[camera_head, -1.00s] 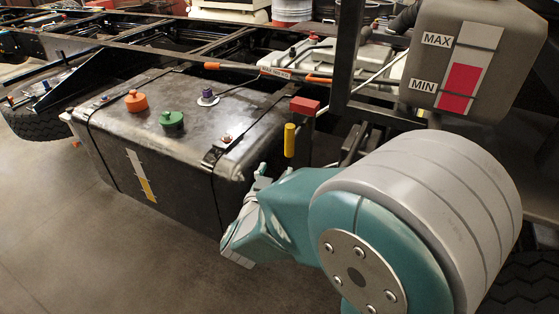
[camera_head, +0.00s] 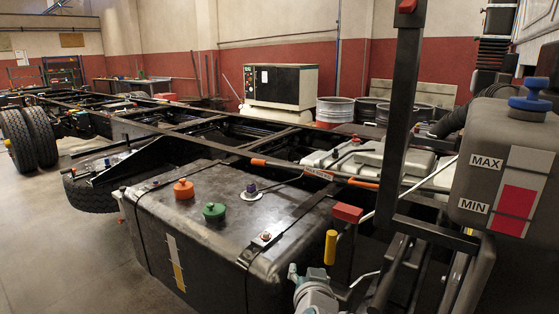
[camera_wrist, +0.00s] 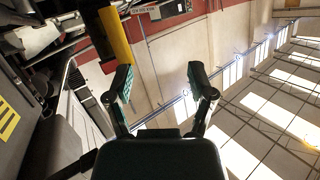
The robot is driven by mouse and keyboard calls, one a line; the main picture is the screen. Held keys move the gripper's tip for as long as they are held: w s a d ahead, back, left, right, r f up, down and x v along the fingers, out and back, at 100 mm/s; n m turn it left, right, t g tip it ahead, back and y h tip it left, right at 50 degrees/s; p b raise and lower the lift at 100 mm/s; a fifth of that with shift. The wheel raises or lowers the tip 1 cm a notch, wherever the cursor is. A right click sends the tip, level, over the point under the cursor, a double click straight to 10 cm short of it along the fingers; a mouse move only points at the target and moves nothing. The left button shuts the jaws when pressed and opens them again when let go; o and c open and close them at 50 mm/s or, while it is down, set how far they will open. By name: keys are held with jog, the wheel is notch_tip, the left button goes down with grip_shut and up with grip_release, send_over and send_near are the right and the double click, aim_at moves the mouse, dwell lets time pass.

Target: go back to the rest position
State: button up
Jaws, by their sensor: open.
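My gripper (camera_wrist: 161,84) shows in the wrist view with its two fingers spread apart and nothing between them. It points up toward the wall and the ceiling with its bright windows. A yellow bar (camera_wrist: 116,36) stands beyond the left finger; I cannot tell whether they touch. In the head view, a part of my arm (camera_head: 315,296) shows at the bottom edge, in front of the black tank and below the yellow handle (camera_head: 330,247). The gripper's fingers cannot be made out there.
The black tank (camera_head: 205,245) carries orange (camera_head: 183,189), green (camera_head: 214,212) and purple caps. A red block (camera_head: 347,213) sits near the yellow handle. The grey MAX/MIN reservoir (camera_head: 467,185) and a black upright post (camera_head: 399,120) stand at right. Open floor (camera_head: 85,250) lies left.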

jog(key=s+d+n+g, duration=0.1)
jog(key=s+d+g, duration=0.3)
jog(key=s, duration=0.7)
jog(key=s+d+n+g, duration=0.1)
jog(key=s+d+g, duration=0.4)
jog(key=s, duration=0.5)
jog(key=shift+s+d+f, duration=0.15)
jog(key=shift+s+d, duration=0.1)
jog(key=shift+s, duration=0.1)
dwell(1.6)
